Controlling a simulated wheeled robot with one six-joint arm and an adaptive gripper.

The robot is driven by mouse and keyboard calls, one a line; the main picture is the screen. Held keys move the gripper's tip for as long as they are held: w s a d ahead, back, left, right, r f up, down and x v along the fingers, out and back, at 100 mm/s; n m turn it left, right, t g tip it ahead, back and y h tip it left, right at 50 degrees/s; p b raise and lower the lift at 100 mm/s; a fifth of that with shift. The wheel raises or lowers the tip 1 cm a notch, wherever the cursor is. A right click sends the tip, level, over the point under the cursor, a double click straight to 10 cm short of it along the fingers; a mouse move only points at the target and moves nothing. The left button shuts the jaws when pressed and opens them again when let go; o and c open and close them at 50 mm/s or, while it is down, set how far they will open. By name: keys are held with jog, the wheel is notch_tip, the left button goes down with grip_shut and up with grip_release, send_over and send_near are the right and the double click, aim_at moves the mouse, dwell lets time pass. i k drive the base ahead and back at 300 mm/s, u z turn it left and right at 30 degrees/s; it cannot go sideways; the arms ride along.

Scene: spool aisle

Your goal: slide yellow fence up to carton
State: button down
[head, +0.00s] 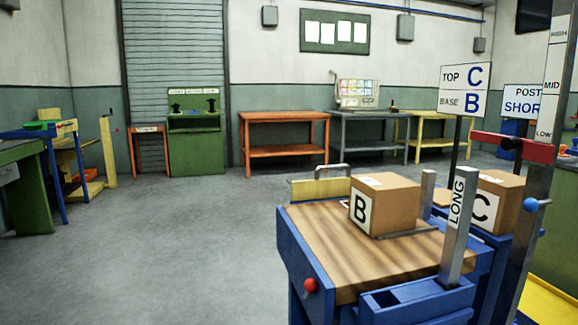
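A yellow fence (318,189) with a grey handle stands at the far left edge of a wood-topped blue bench. A brown carton (393,209) marked B sits on the bench top, to the right of the fence and nearer to me. In the picture the fence's right end meets the carton's upper left edge. I cannot tell how wide the gap between them is. A second carton (498,204) marked C stands behind the LONG post, partly hidden. My gripper is not in view.
The blue bench (308,258) has a red knob (310,285) on its front. A grey LONG post (457,225) and a tall gauge post with a red bar (520,147) stand at right. The grey floor (180,245) at left is clear. Workbenches line the back wall.

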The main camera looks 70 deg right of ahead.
aim_at(315, 189)
jog(key=z, duration=0.35)
jog(key=i, duration=1)
jog(key=z, duration=1.55)
jog(key=i, duration=0.75)
jog(key=z, duration=0.65)
